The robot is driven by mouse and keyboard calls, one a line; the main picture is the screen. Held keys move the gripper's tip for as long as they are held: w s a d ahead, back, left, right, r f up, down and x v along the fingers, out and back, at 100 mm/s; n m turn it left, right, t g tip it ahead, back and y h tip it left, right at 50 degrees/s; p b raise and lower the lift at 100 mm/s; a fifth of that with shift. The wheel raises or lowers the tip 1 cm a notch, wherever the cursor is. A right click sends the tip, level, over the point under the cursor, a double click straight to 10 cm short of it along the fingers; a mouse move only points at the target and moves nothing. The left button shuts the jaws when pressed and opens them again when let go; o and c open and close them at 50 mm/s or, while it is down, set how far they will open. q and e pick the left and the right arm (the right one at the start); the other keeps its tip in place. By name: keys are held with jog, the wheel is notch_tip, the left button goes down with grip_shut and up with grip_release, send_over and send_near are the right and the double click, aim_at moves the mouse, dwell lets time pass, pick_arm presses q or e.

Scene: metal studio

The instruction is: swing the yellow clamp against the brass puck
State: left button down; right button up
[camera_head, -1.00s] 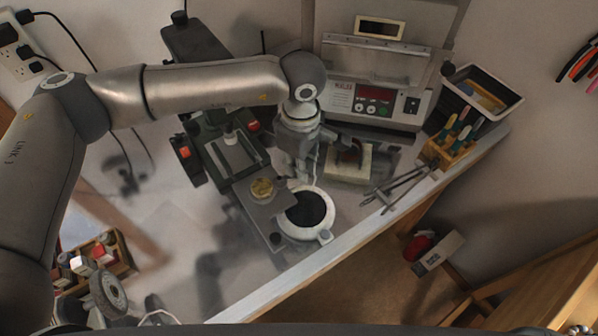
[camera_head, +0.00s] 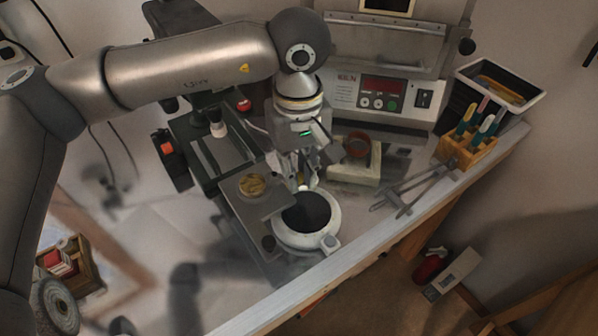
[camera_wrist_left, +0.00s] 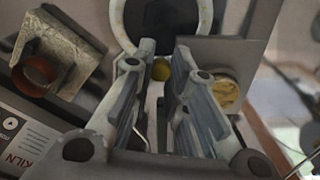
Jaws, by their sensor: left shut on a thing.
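The brass puck (camera_head: 252,184) lies on a flat dark plate beside a round white-rimmed dish. It also shows in the left wrist view (camera_wrist_left: 226,93), right of the fingers. My left gripper (camera_head: 301,184) points down just right of the puck, at the dish's back edge. In the left wrist view its fingers (camera_wrist_left: 160,78) are closed around a small rounded yellow part (camera_wrist_left: 161,70), which looks like the yellow clamp. The rest of the clamp is hidden by the fingers. The gripper and puck look apart. My right gripper is in neither current view.
The white-rimmed dish (camera_head: 333,222) has a dark centre. Behind it are a pale block (camera_head: 354,174) with a reddish ring and a kiln (camera_head: 385,85). The bench's front edge (camera_head: 285,295) is close.

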pick_arm(q)
jog(key=shift+r, duration=0.1)
dwell(0.3)
jog(key=c, duration=1.4)
grip_release()
jog(key=shift+o, duration=0.2)
notch_tip(320, 180, up, 12)
